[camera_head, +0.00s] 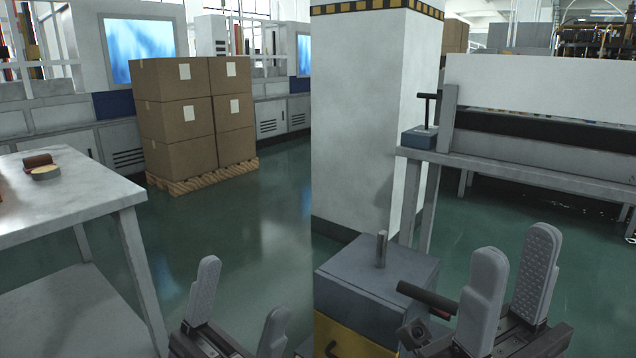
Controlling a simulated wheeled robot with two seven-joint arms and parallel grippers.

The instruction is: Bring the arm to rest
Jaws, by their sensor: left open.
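My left gripper (243,288) is at the bottom middle, over the green floor. Its two grey fingers stand apart with nothing between them. My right gripper (515,246) is at the lower right, its two textured grey fingers pointing up with a gap between them and nothing seen in it. A dark brown cylindrical handle (426,299) shows just left of the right gripper's nearer finger; whether they touch cannot be told. Both arms are mostly out of the picture.
A grey box with a metal post (381,250) stands left of my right gripper. A white table (85,200) at left holds a brown cylinder (38,160) and a round piece (46,173). A grey bench (520,168) is at right; stacked cartons (190,115) stand behind. Open floor lies between.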

